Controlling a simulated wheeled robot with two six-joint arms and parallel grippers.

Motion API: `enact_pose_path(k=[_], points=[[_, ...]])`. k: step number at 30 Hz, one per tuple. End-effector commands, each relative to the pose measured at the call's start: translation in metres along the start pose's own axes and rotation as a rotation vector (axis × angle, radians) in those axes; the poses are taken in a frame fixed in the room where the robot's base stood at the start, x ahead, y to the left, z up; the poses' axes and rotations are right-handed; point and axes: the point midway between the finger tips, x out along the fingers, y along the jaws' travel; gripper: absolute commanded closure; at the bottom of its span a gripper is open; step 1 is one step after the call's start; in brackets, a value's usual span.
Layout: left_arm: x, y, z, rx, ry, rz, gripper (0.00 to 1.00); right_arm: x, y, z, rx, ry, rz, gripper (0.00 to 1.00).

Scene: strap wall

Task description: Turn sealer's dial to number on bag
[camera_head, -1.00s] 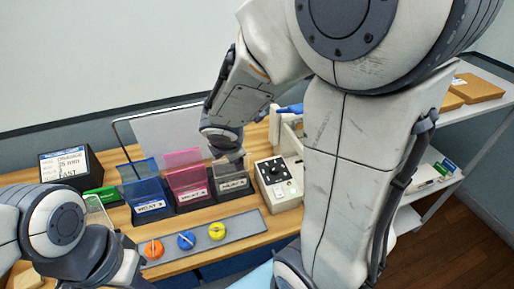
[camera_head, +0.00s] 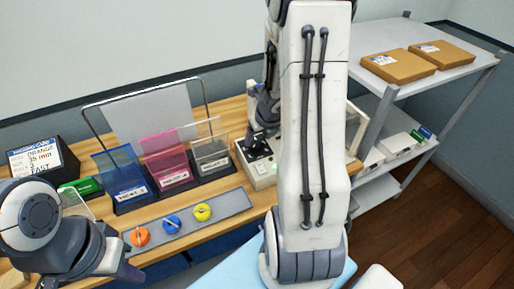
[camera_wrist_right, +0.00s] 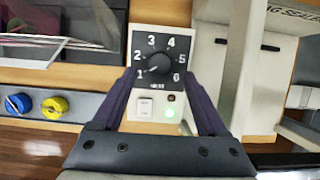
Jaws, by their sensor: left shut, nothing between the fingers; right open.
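The sealer's control panel (camera_wrist_right: 158,105) is pale with a black dial plate, a white switch and a lit green lamp. Its round black dial (camera_wrist_right: 160,52) has the numbers 1 to 6 around it; I cannot tell where it points. My right gripper (camera_wrist_right: 158,78) is open, its fingers on either side of the dial's lower part, apart from it as far as I can see. In the head view my right gripper (camera_head: 261,143) hangs over the panel (camera_head: 258,172). My left gripper (camera_head: 128,272) is shut and empty at lower left. No bag number is readable.
Blue (camera_head: 122,172), pink (camera_head: 166,160) and clear (camera_head: 210,152) pouches stand in labelled holders left of the sealer. A grey strip (camera_head: 225,207) holds orange, blue and yellow knobs. A card (camera_head: 35,158) stands far left. Shelves with boxes (camera_head: 398,65) are at right.

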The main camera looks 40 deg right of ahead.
Motion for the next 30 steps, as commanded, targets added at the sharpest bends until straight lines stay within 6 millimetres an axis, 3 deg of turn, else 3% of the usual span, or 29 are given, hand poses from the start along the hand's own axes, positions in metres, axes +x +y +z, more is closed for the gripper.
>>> enact_pose_path(k=[1,6,19,20,25,30], points=[[0.013,-0.001,0.001,0.001,0.0,0.0,1.0,0.016,0.0,-0.002,0.0,0.0,0.0,0.24],[0.025,-0.002,0.001,0.002,0.0,0.0,1.0,0.037,0.0,-0.001,0.0,-0.001,-0.001,0.24],[0.029,-0.002,0.001,0.002,0.0,0.0,1.0,0.045,0.0,0.001,0.002,-0.001,-0.001,0.24],[0.029,-0.002,0.001,0.002,0.0,0.0,1.0,0.044,0.0,0.001,0.002,-0.001,-0.001,0.32],[0.029,-0.002,0.001,0.002,0.0,0.0,1.0,0.044,0.0,0.001,0.002,-0.001,-0.001,0.97],[0.028,-0.002,0.001,0.002,0.0,0.0,1.0,0.044,-0.001,0.001,0.006,-0.002,-0.004,1.0]])
